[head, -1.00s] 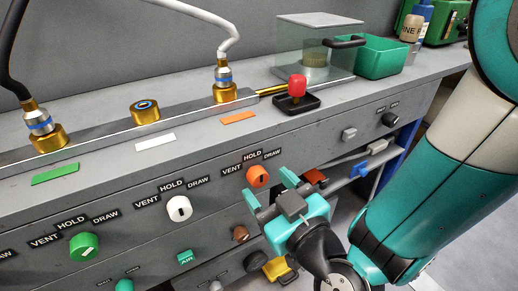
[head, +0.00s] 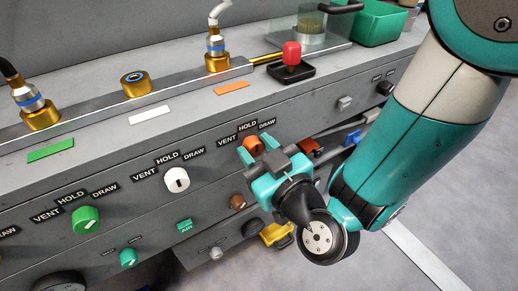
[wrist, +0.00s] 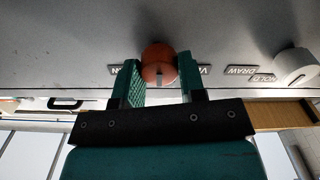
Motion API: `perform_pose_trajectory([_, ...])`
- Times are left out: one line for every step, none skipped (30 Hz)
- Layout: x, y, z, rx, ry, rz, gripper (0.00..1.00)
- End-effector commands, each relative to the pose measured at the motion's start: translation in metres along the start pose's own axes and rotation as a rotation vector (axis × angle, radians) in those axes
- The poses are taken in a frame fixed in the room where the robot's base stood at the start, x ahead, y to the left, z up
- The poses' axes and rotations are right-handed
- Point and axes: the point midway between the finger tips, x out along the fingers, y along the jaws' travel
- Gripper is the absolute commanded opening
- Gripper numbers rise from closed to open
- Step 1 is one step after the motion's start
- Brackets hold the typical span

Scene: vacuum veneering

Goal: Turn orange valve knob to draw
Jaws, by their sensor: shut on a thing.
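The orange valve knob (head: 251,146) is on the grey front panel, under the VENT, HOLD and DRAW labels. My gripper (head: 257,148) is at the knob, with one finger on each side of it. In the wrist view the orange knob (wrist: 158,58) sits between the two green fingers, and my gripper is shut on it. A pale mark on the knob points toward the bottom of the wrist picture, between the partly hidden labels on either side. In the head view my gripper hides part of the knob, so its mark cannot be read there.
A white knob (head: 176,180) and a green knob (head: 86,220) are to the left on the panel. A red-topped lever (head: 291,55) stands on the bench above. A small brown knob (head: 237,201) is below my gripper. Open floor is at the right.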

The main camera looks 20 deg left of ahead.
Motion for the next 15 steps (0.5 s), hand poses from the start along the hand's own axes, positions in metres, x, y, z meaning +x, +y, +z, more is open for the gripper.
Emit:
perform_pose_trajectory([-0.0003,-0.0003,-0.0001,0.011,-0.001,-0.001,0.14])
perform_pose_trajectory([-0.0004,-0.0002,-0.0001,0.019,-0.001,-0.001,0.14])
perform_pose_trajectory([-0.0004,-0.0001,-0.0001,0.033,-0.001,-0.001,0.14])
perform_pose_trajectory([-0.0004,0.0,-0.0001,0.046,-0.001,-0.001,0.14])
perform_pose_trajectory([-0.0005,0.0001,-0.0001,0.059,-0.001,-0.001,0.14])
perform_pose_trajectory([-0.0005,0.0002,-0.0001,0.081,-0.001,-0.001,0.14])
perform_pose_trajectory([-0.0006,0.0003,-0.0001,0.099,-0.001,-0.001,0.14])
perform_pose_trajectory([-0.0006,0.0004,-0.0001,0.119,-0.001,-0.001,0.14])
perform_pose_trajectory([-0.0006,0.0005,0.0,0.148,-0.001,-0.001,0.14])
perform_pose_trajectory([-0.0007,0.0006,0.0,0.171,-0.001,0.0,0.14])
perform_pose_trajectory([-0.0007,0.0007,0.0001,0.195,-0.001,0.0,0.14])
perform_pose_trajectory([-0.0007,0.0009,0.0001,0.23,-0.001,0.0,0.14])
perform_pose_trajectory([-0.0007,0.001,0.0002,0.257,-0.001,0.0,0.14])
perform_pose_trajectory([-0.0008,0.0011,0.0003,0.285,-0.001,0.0,0.14])
perform_pose_trajectory([-0.0008,0.0012,0.0004,0.322,-0.001,0.0,0.14])
